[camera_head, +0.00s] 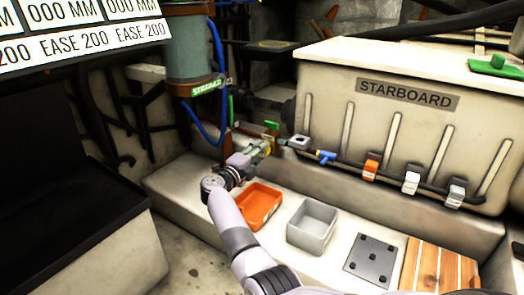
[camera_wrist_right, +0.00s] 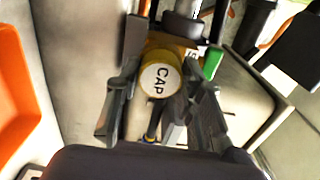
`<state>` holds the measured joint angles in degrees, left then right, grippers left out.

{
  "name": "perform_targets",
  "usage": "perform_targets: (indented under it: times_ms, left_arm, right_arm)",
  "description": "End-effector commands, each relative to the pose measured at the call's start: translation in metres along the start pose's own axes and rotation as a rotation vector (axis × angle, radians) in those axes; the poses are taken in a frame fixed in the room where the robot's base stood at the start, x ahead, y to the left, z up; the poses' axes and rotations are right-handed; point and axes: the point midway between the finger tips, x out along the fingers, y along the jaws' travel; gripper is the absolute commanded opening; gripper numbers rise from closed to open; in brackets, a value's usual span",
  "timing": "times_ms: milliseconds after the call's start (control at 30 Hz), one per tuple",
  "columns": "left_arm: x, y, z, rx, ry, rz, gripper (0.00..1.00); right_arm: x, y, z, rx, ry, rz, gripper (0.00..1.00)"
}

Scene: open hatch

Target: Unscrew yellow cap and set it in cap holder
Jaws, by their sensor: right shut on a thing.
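The yellow cap (camera_wrist_right: 161,77), marked "CAP", sits between the fingers of my right gripper (camera_wrist_right: 160,95) in the right wrist view. The fingers are closed on its two sides. In the head view, my right gripper (camera_head: 257,151) reaches to the pipe fittings by the wall, and only a little yellow shows at its tip. I cannot tell whether the cap is still threaded on. No cap holder is labelled; an orange tray (camera_head: 278,212), a grey open bin (camera_head: 313,238) and a dark plate with several pegs (camera_head: 361,264) are on the ledge. My left gripper is out of view.
A green-handled valve (camera_head: 272,126) and a blue-handled valve (camera_head: 325,156) are close to my right gripper. The STARBOARD box (camera_head: 400,130) stands behind the ledge. A wooden board (camera_head: 430,268) lies at the ledge's right. A blue hose (camera_head: 217,55) hangs near a green cylinder.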

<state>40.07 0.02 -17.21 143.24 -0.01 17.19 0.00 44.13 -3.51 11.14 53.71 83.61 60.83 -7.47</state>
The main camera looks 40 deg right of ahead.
Motion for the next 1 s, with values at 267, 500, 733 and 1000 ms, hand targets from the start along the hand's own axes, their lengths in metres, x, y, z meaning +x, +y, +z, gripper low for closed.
perform_targets:
  times_ms: [267,500,733,1000]
  left_arm:
    - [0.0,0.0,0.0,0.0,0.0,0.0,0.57]
    - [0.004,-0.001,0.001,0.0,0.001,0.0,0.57]
    - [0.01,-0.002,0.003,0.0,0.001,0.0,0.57]
    - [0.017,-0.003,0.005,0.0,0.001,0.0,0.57]
  right_arm:
    - [0.0,-0.001,0.0,0.001,0.0,-0.001,0.0]
    - [-0.004,-0.002,0.0,0.001,-0.001,-0.001,0.0]
    - [-0.014,-0.002,0.0,0.0,0.0,0.0,0.0]
    - [-0.025,-0.002,0.0,0.0,0.0,-0.001,0.0]
